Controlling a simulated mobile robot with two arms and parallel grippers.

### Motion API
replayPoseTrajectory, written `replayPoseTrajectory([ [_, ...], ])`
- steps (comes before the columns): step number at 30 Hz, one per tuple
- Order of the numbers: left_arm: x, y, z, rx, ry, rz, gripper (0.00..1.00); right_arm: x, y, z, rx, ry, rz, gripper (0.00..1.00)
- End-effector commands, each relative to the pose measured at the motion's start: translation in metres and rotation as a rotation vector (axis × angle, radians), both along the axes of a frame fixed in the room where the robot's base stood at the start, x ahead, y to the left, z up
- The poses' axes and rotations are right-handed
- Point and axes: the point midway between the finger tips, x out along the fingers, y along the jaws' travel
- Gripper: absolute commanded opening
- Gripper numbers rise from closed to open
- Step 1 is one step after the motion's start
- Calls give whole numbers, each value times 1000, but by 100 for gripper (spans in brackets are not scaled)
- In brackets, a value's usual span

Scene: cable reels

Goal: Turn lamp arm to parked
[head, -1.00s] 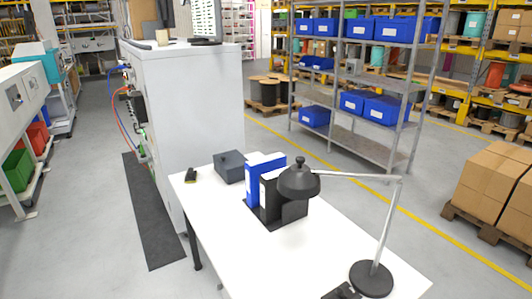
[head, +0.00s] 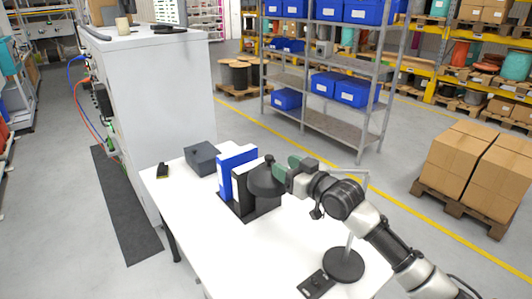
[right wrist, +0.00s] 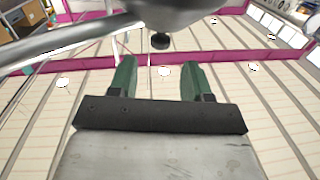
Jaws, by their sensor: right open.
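The desk lamp stands on the white table, its round black base (head: 343,265) at the front right. Its thin lamp arm (head: 350,172) runs from the upright post toward the dark shade (head: 266,184), partly hidden behind my right arm. My right gripper (head: 285,166) is open, its green fingers close beside the shade and its top knob (head: 269,158). In the right wrist view, the open fingers (right wrist: 156,68) have nothing between them; the shade (right wrist: 182,12) and lamp arm (right wrist: 70,40) show above them. I cannot tell whether they touch. My left gripper is out of view.
Blue and black binders (head: 238,172) stand right behind the shade. A dark grey box (head: 201,158) and a small black item (head: 162,170) lie further left. A black device (head: 316,284) lies beside the lamp base. The table's front middle is clear.

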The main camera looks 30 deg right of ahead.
Motion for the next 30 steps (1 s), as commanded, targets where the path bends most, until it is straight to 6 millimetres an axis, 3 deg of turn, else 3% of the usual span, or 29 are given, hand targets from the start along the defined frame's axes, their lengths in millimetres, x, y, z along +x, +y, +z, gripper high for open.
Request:
replayPoseTrajectory([
  [3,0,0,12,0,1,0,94,23,4,5,2,-1,-1,49],
  [10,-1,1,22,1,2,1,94,56,9,2,1,0,0,49],
  [23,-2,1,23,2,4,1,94,66,12,-1,-1,2,0,49],
  [30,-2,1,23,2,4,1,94,66,11,-1,-2,2,0,14],
])
